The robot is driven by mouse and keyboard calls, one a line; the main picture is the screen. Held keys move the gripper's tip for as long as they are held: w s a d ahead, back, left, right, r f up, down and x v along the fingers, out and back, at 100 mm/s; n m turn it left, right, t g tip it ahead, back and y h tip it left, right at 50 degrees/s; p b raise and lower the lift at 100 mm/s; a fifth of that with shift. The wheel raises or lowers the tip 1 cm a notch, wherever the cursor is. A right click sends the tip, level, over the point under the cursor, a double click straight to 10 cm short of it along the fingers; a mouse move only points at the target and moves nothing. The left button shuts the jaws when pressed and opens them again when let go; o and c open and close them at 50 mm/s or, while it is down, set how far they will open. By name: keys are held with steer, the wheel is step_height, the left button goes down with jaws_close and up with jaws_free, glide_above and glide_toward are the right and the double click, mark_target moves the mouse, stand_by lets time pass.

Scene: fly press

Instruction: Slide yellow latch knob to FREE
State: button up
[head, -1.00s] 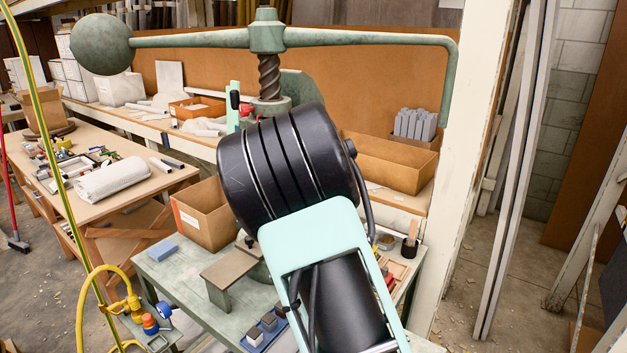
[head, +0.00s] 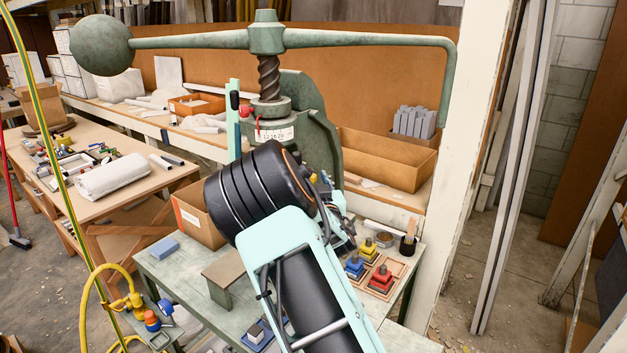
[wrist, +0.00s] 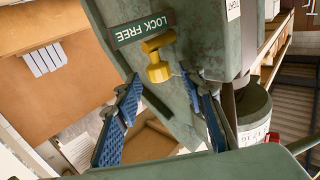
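The yellow latch knob (wrist: 158,66) sits on the green press frame (wrist: 190,50) in the wrist view, beside a dark "LOCK FREE" plate (wrist: 143,29). My gripper (wrist: 162,82) is open, with its two blue-padded fingers apart to the left and right of the knob. The knob appears beyond the fingertips, and I see no contact. In the head view, the press frame (head: 318,125) stands behind my arm. My wrist and arm hide most of the latch area and the fingers there.
A cardboard box (head: 198,218) is left of my wrist. The press's long handle (head: 370,39) spans overhead. A white post (head: 470,150) stands at right.

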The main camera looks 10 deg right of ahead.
jaws_close()
steer(key=shift+s+d+f+b, duration=0.15)
steer(key=shift+s+d+b, duration=0.2)
steer(key=shift+b, duration=0.15)
steer(key=shift+s+d+b, duration=0.45)
steer(key=shift+d+b, duration=0.05)
jaws_free()
steer(key=shift+s, duration=0.1)
steer(key=shift+s, duration=0.1)
